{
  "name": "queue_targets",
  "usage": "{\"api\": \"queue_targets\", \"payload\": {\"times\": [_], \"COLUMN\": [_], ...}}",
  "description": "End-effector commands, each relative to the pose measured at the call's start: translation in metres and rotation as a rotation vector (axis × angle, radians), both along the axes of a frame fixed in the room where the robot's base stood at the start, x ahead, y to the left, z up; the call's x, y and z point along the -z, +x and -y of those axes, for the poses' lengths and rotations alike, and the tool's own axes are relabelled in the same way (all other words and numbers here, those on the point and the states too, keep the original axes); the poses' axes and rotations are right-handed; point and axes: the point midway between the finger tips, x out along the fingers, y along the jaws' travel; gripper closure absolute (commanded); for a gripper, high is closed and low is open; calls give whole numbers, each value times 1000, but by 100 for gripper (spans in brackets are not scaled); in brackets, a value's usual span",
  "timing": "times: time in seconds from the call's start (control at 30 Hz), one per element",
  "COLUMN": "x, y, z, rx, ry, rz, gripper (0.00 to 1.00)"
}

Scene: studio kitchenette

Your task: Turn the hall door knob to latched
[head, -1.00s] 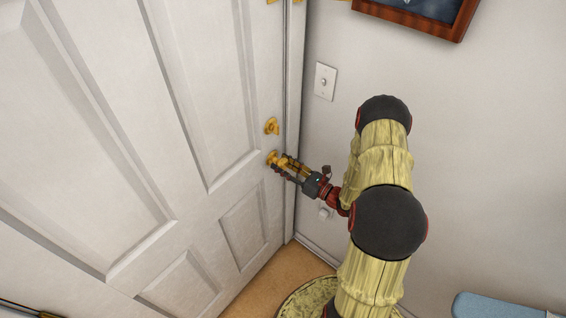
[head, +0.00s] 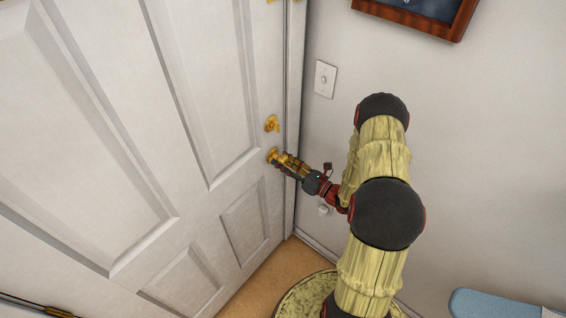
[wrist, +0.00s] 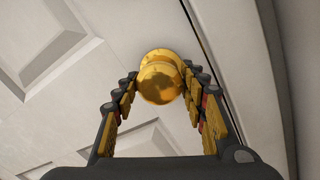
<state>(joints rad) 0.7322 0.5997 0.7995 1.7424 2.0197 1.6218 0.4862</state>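The hall door (head: 110,130) is white and panelled, and it looks closed in its frame. Its round brass knob (head: 272,156) sits near the right edge, below a brass deadbolt piece (head: 271,124). My gripper (head: 280,161) is at the knob, reaching in from the right. In the wrist view the knob (wrist: 160,80) lies between the two fingertips of my gripper (wrist: 161,78), which appear to touch its sides. The door looks tilted in that view. The latch itself is hidden.
A light switch (head: 325,79) and a framed picture (head: 425,12) are on the wall at right. A round patterned mat or stool top (head: 291,300) is on the floor below my arm. A blue object (head: 495,304) is at the lower right.

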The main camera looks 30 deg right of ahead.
Motion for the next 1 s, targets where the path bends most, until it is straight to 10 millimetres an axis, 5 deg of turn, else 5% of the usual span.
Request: {"api": "queue_targets", "payload": {"times": [0.23, 0.63, 1.0], "x": [0, 0, 4], "y": [0, -6, -65], "z": [0, 2, 28], "rx": [-1, 0, 4], "ry": [-1, 0, 0], "rz": [1, -1, 0], "gripper": [42, 42, 42]}}
